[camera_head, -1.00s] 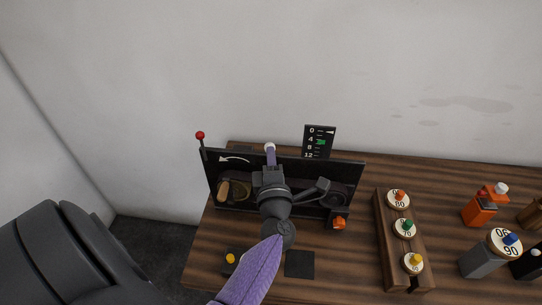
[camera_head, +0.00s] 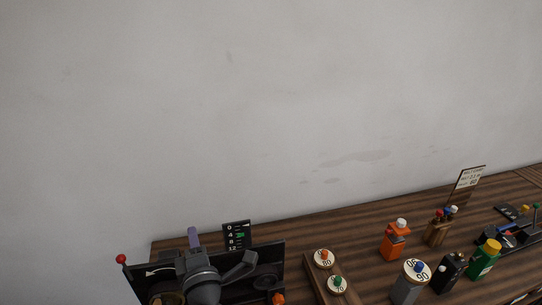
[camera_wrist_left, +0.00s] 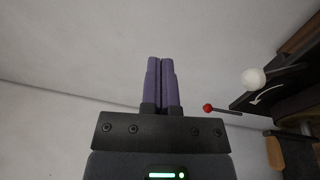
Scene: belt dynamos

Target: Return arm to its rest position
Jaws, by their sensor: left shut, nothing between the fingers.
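The red lever knob (camera_head: 121,258) shows at the panel's left in the head view. The arm hides part of the panel. My right gripper is not in view.
A black scale card (camera_head: 236,236) stands behind the panel. A wooden rack with round dials (camera_head: 324,260), an orange bottle (camera_head: 395,240), a grey block (camera_head: 408,285) and a green bottle (camera_head: 484,260) stand to the right. The wall behind is bare.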

